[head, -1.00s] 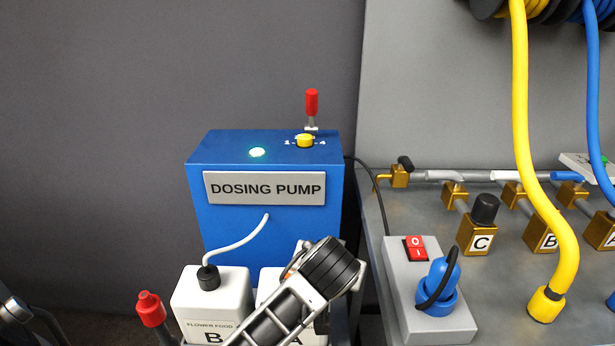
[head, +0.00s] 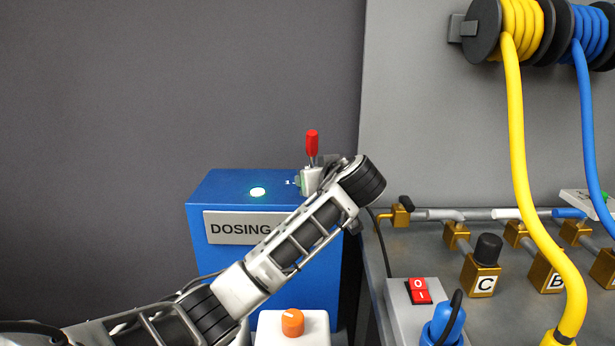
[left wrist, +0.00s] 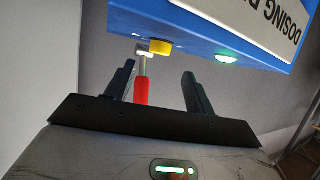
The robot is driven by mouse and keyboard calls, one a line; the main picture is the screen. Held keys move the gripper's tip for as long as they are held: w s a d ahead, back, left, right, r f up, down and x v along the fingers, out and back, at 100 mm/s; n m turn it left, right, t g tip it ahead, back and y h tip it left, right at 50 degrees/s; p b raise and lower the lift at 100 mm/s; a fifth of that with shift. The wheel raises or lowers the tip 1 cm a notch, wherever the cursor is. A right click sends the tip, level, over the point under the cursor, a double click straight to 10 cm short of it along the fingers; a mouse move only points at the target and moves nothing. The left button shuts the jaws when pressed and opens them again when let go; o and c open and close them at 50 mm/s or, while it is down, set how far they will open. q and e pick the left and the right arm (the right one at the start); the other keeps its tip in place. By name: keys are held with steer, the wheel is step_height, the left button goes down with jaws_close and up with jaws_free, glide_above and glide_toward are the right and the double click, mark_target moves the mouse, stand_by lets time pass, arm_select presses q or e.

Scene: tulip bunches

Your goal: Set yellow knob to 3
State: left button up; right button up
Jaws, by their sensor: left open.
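The blue dosing pump box (head: 220,272) stands at the centre of the head view, with a lit green lamp (head: 257,191) on top. My left arm reaches across it from the lower left and hides the yellow knob there. In the left wrist view, the yellow knob (left wrist: 160,46) shows on the pump's top, close beyond my left gripper (left wrist: 159,68). The gripper's two dark fingers are apart with nothing held. The red-handled lever (head: 312,143) stands behind the knob and also shows between the fingers in the wrist view (left wrist: 141,91). The knob's pointer cannot be read. My right gripper is out of view.
To the right are a red switch (head: 419,290), brass valves with black knob C (head: 488,250), and hanging yellow (head: 515,130) and blue hoses (head: 587,120). The left wall side is clear.

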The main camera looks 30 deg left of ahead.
arm_select(q)
steer(key=x, duration=0.7)
steer(key=shift+w+a, duration=0.15)
steer(key=c, duration=1)
